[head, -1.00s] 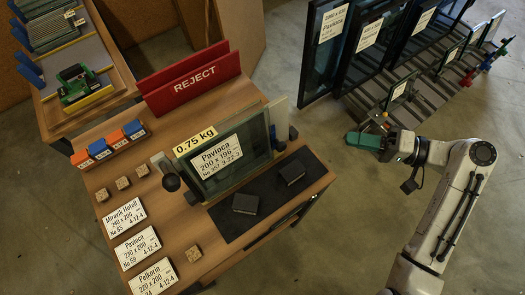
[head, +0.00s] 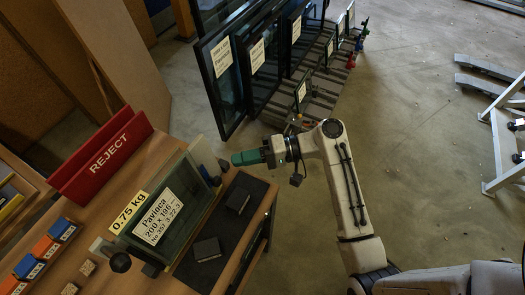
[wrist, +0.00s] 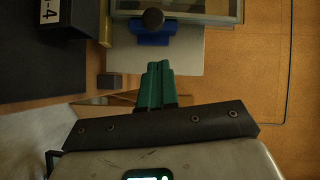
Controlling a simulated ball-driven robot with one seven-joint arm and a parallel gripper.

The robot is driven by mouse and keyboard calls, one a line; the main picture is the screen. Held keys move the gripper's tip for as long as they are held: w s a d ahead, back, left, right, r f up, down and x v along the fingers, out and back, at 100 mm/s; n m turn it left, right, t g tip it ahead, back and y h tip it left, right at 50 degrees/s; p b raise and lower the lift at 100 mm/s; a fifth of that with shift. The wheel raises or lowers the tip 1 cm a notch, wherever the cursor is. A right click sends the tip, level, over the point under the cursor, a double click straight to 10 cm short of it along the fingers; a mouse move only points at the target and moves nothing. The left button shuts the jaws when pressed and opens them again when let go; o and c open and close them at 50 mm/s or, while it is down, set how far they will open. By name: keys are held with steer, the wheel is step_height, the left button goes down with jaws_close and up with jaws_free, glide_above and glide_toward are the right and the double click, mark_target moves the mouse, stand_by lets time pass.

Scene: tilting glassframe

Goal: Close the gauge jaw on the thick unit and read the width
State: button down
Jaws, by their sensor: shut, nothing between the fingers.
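A glass unit (head: 158,215) with a white Pavioca label stands upright in a holder on the wooden bench, a yellow 0.75 kg tag at its top left. Part of what looks like its frame (wrist: 195,18) shows at the top of the wrist view. My gripper (head: 238,158) has green fingers, shut and empty, beyond the bench's right edge and apart from the unit. In the wrist view the fingers (wrist: 156,68) point toward a blue block (wrist: 152,38) with a black knob (wrist: 153,18) on a pale plate. I cannot tell whether this is the gauge jaw.
A red REJECT bin (head: 108,153) stands behind the unit. Two dark blocks (head: 208,249) lie on a black mat (head: 185,272). Orange and blue boxes (head: 45,247) sit at left. A rack of labelled dark panels (head: 265,60) stands behind my arm. The floor at right is mostly clear.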

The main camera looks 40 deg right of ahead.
mark_target(211, 178)
steer(key=shift+s+a+f+p, duration=0.1)
steer(key=shift+s+a+p, duration=0.05)
steer(key=shift+a, duration=0.5)
steer(key=shift+s+a+f+p, duration=0.1)
steer(key=shift+a+f, duration=0.05)
steer(key=shift+a, duration=0.45)
steer(key=shift+s+a+f+p, duration=0.1)
steer(key=shift+s+a+p, duration=0.05)
steer(key=shift+a, duration=0.5)
steer(key=shift+s+a+f+p, duration=0.15)
steer(key=shift+a+p, duration=0.15)
steer(key=shift+a, duration=0.3)
